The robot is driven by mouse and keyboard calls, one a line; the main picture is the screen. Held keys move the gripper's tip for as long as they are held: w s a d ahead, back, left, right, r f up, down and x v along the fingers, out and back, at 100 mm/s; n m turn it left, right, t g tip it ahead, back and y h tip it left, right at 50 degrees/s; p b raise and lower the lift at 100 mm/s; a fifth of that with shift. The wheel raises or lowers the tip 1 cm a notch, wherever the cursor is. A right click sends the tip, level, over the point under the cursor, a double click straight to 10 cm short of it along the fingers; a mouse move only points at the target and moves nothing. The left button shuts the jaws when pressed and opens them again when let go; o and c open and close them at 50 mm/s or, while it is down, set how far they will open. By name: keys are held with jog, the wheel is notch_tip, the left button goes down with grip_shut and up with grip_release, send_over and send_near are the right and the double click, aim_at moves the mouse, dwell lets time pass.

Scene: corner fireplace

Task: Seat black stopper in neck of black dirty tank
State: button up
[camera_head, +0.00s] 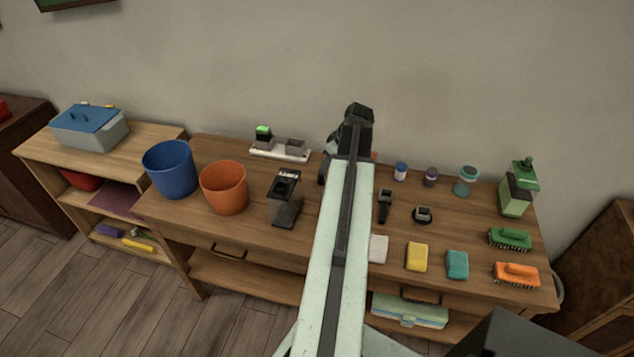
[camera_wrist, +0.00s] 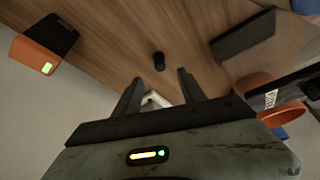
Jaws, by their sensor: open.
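A small black stopper (camera_wrist: 159,61) stands on the wooden table in the wrist view, just beyond my fingertips and near the middle of the gap between them. My gripper (camera_wrist: 158,78) is open and empty, with one finger to each side of the stopper's line. The black dirty tank (camera_head: 285,210) stands on the table left of my arm in the head view, with a dark upper part and a greyer lower body. The tank also shows at the right of the wrist view (camera_wrist: 292,90), with a white label. My arm hides the stopper in the head view.
An orange bucket (camera_head: 223,190) and a blue bucket (camera_head: 168,170) stand left of the tank. A white tray (camera_head: 280,152) lies behind it. Sponges, brushes (camera_head: 516,275) and bottles (camera_head: 516,190) fill the right side. An orange device (camera_wrist: 42,48) is left in the wrist view.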

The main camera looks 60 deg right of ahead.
aim_at(321, 175)
jog(key=b+x, duration=0.1)
jog(key=x, duration=0.1)
jog(key=shift+w+f+b, duration=0.15)
jog(key=shift+f+b, duration=0.15)
jog(key=shift+b, duration=0.05)
jog(key=shift+r, duration=0.1)
jog(key=b+x, duration=0.4)
jog(key=x, duration=0.1)
jog(key=shift+d+b, duration=0.1)
jog(key=shift+b, duration=0.3)
grip_shut()
